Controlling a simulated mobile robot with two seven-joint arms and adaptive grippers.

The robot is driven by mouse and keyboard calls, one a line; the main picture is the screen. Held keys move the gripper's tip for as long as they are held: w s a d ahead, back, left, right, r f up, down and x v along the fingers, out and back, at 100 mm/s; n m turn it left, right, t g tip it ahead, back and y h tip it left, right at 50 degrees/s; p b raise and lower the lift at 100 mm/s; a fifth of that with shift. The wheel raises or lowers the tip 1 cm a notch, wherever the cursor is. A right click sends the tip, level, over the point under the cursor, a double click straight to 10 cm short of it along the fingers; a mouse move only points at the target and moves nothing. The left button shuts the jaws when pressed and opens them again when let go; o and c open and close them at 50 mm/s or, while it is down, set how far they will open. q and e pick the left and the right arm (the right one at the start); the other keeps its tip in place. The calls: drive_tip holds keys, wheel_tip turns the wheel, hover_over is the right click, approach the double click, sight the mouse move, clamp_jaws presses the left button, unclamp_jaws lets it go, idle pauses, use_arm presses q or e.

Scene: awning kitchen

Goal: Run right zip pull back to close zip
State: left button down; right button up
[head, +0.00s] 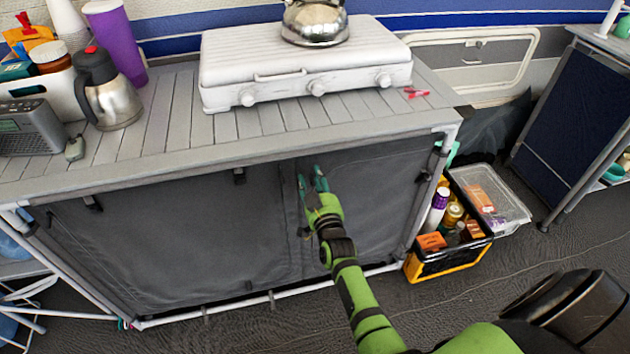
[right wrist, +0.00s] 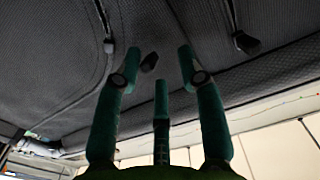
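The grey fabric front (head: 190,240) of the kitchen unit has vertical seams near its middle, and a small dark tab (head: 304,232) hangs there. My right gripper (head: 313,184) is in front of the fabric, just below the worktop edge. In the right wrist view its green fingers (right wrist: 160,72) are spread. A small dark oval piece (right wrist: 149,62) lies between the fingertips, apart from them. I cannot tell which is the right zip pull. My left gripper is not in view.
The worktop (head: 175,120) overhangs the fabric and carries a stove (head: 300,70), kettle (head: 315,22) and flask (head: 110,95). A yellow and black crate (head: 445,262) of bottles and a clear box (head: 500,205) stand right of the unit. The floor in front is mostly clear.

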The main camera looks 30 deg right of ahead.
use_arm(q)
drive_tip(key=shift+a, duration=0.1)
use_arm(e)
drive_tip(key=shift+w+a, duration=0.1)
drive_tip(key=shift+a, duration=0.15)
drive_tip(key=shift+f, duration=0.1)
drive_tip(key=shift+s+f, duration=0.1)
drive_tip(key=shift+s, duration=0.1)
drive_tip(key=shift+s+a+f, duration=0.1)
drive_tip(key=shift+s+a, duration=0.05)
drive_tip(key=shift+s, duration=0.2)
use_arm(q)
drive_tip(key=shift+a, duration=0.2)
use_arm(e)
drive_tip(key=v, duration=1.1)
drive_tip(key=shift+d+r, duration=0.2)
drive_tip(key=shift+d, duration=0.1)
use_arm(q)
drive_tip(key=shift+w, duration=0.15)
use_arm(e)
drive_tip(key=shift+f, duration=0.1)
